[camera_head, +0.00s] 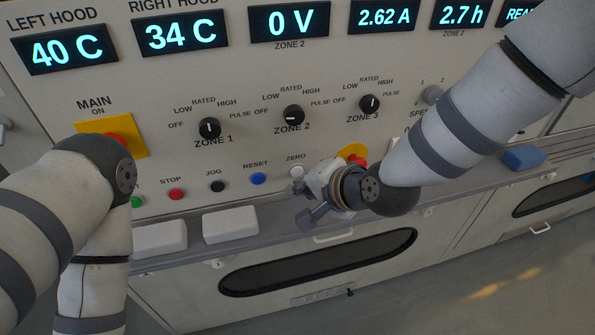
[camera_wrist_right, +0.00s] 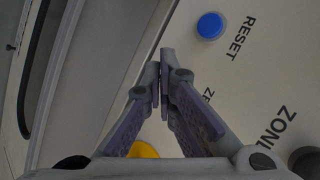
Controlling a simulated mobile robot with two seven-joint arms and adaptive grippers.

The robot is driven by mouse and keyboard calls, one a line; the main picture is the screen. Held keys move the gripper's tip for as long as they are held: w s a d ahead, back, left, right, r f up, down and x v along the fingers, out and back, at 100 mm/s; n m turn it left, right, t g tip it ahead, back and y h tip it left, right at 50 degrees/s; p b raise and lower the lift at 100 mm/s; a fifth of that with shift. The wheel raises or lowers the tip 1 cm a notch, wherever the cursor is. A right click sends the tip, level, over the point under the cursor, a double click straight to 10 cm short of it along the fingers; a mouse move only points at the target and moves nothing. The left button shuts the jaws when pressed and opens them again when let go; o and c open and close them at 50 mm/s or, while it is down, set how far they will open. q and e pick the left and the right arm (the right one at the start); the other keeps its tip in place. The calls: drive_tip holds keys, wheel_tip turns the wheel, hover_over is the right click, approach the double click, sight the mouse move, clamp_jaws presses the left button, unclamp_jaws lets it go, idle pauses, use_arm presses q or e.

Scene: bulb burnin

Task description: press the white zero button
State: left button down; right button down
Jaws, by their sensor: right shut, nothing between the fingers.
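The white ZERO button (camera_head: 296,172) is on the panel under its ZERO label, right of the blue RESET button. My right gripper (camera_head: 308,208) is just below and right of it in the head view, in front of the panel's lower edge. In the right wrist view its fingers (camera_wrist_right: 162,68) are shut together with nothing between them. There the ZERO label is partly covered by a finger, and the white button is hidden. Whether the fingertips touch the panel cannot be told. My left arm is at the left; its gripper is out of view.
The blue RESET button (camera_head: 258,179) is close by on the left and also shows in the wrist view (camera_wrist_right: 210,26). Black JOG (camera_head: 217,186) and red STOP (camera_head: 176,194) buttons are farther left. A red button on yellow (camera_head: 353,153) is partly behind my right wrist.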

drive_tip(key=shift+w, duration=0.1)
drive_tip(key=shift+w+a, duration=0.1)
drive_tip(key=shift+w, duration=0.2)
use_arm(q)
drive_tip(key=shift+s+f, duration=0.1)
use_arm(e)
drive_tip(key=shift+w+a, duration=0.15)
drive_tip(key=shift+w, duration=0.2)
idle(0.9)
drive_tip(key=shift+s+r, duration=0.15)
drive_tip(key=shift+s, duration=0.2)
drive_tip(key=shift+s+d+p, duration=0.25)
drive_tip(key=shift+s+p, duration=0.1)
use_arm(q)
drive_tip(key=shift+w+r, duration=0.45)
